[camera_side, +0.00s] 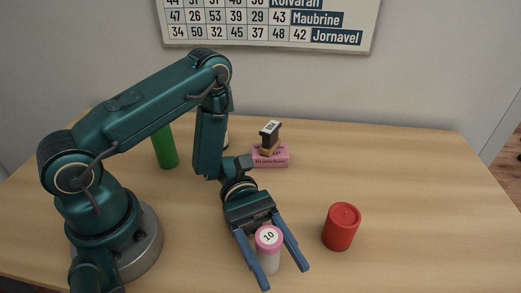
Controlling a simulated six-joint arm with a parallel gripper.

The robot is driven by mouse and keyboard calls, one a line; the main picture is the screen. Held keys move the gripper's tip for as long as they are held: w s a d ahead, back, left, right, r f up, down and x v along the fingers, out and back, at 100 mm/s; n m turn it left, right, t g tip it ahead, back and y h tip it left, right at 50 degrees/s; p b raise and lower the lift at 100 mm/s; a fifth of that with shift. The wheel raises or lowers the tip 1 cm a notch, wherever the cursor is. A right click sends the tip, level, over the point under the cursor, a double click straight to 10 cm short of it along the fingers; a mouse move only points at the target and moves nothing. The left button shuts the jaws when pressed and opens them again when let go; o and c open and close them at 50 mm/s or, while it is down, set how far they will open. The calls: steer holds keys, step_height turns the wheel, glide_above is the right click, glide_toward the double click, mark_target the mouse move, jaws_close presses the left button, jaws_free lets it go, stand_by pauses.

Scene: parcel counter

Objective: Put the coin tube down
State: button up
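The coin tube (268,257) is a white cylinder with a pink cap marked 10. It stands upright, low over or on the wooden counter; its base lies between the blue fingers and I cannot tell for sure that it touches. My gripper (283,279) points down toward the front of the counter. Its two blue fingers are spread wide, one on each side of the tube. A gap shows between the tube and the right finger; the left finger is close to the tube's left side.
A red cylinder with a lid (341,227) stands to the right of my gripper. A pink box (270,156) with a dark-handled stamp (270,136) stands behind. A green cylinder (165,147) stands at the back left. The counter (430,200) is clear on the right.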

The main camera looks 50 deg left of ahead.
steer(key=shift+o, duration=0.2)
steer(key=shift+r, duration=0.15)
steer(key=shift+v, duration=3.8)
